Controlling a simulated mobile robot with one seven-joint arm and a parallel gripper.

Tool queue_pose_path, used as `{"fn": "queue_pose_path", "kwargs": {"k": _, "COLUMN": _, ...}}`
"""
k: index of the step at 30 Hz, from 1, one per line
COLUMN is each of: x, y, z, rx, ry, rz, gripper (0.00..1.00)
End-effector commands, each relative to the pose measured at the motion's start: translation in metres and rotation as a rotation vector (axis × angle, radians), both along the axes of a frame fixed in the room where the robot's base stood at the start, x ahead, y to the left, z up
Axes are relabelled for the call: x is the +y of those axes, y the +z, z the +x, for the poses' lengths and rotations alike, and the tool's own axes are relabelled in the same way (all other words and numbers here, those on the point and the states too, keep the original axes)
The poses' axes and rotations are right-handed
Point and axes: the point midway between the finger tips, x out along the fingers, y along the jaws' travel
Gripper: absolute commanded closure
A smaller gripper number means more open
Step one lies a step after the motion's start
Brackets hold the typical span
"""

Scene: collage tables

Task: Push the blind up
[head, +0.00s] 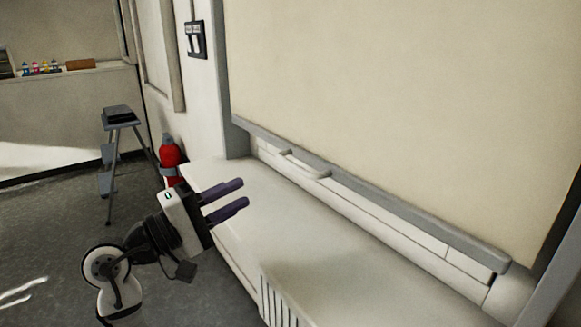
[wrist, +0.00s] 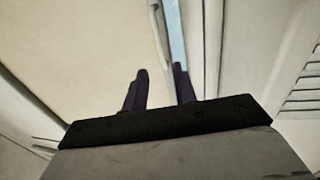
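The blind (head: 400,90) is a large cream sheet, pulled down over most of the window, with a grey bar (head: 400,205) along its lower edge. A pale curved handle (head: 305,166) sticks out from the bar near its left part. My gripper (head: 245,192) is over the sill, left of and apart from the handle, with its two purple fingers spread and nothing between them. In the wrist view, the fingers (wrist: 160,69) point toward the bar (wrist: 176,35) and handle (wrist: 156,25), with the cream blind (wrist: 70,60) on the left.
A pale sill (head: 260,215) runs below the blind, with a vent grille (head: 275,303) on its front. A red extinguisher (head: 170,155) and a grey step stool (head: 120,125) stand at the left. Switches (head: 195,40) are on the wall. The sill top is clear.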

Motion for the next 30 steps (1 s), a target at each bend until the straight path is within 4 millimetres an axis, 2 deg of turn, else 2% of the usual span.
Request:
{"fn": "queue_pose_path", "kwargs": {"k": 18, "x": -0.091, "y": 0.023, "z": 0.065, "rx": -0.001, "ry": -0.002, "rz": 0.001, "gripper": 0.73}}
{"fn": "queue_pose_path", "kwargs": {"k": 24, "x": -0.104, "y": 0.025, "z": 0.076, "rx": -0.001, "ry": 0.0, "rz": 0.0, "gripper": 0.73}}
{"fn": "queue_pose_path", "kwargs": {"k": 30, "x": -0.107, "y": 0.025, "z": 0.078, "rx": -0.002, "ry": 0.002, "rz": 0.0, "gripper": 0.73}}
